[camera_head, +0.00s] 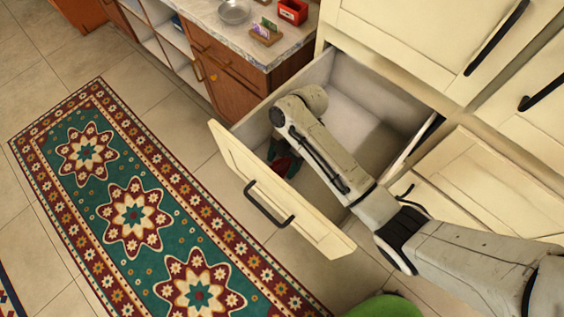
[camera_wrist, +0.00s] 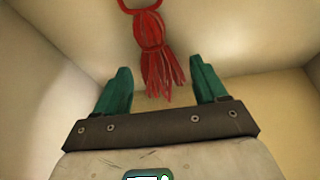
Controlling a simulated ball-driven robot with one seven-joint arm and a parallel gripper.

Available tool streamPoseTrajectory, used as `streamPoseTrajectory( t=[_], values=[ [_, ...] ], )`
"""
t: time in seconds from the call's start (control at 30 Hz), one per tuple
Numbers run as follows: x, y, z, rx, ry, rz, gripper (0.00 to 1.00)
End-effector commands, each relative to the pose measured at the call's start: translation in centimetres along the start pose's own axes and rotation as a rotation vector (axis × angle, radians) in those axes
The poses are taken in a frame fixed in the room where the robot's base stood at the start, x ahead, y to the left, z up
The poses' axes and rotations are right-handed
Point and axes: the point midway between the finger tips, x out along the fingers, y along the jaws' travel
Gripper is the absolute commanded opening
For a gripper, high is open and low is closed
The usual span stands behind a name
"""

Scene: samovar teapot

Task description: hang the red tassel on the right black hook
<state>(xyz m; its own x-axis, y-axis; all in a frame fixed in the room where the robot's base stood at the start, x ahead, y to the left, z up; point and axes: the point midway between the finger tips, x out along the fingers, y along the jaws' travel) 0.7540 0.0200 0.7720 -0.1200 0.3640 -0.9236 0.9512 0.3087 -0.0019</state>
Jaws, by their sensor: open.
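The red tassel (camera_wrist: 158,58) lies inside the open cream drawer (camera_head: 248,172), with its red loop at the top of the wrist view. My gripper (camera_wrist: 160,85) has two green fingers set wide apart. The strands of the tassel show between and beyond the fingertips, and I cannot tell whether they touch. In the head view my arm reaches into the drawer, and my gripper (camera_head: 287,163) is partly hidden behind the drawer front and my arm. I see no black hook that I can name with certainty.
The drawer walls stand close around my gripper. A counter (camera_head: 205,18) with a metal bowl (camera_head: 234,11), a red box (camera_head: 293,11) and a small card holder (camera_head: 266,32) is behind. A patterned rug (camera_head: 130,215) covers the floor at left. A green round thing (camera_head: 385,307) is at the bottom.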

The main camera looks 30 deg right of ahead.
Motion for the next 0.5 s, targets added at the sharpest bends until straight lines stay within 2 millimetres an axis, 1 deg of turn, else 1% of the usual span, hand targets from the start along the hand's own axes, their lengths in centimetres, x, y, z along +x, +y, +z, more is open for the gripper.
streamPoseTrajectory(
  t=[0.03, 0.2, 0.3, 0.37, 0.4, 0.5],
  values=[
    [-1.1, 0.1, 0.0, -0.001, -0.002, 0.006, 0.71],
    [-4.3, -0.7, 0.1, -0.002, -0.001, 0.007, 0.71],
    [-6.5, -0.7, 0.0, -0.003, -0.002, 0.005, 0.71],
    [-7.4, -0.7, 0.0, -0.003, -0.002, 0.004, 0.71],
    [-8.3, -0.8, 0.0, -0.001, -0.002, 0.004, 0.71],
    [-9.3, -0.8, 0.0, 0.000, -0.002, 0.003, 0.71]
  ],
)
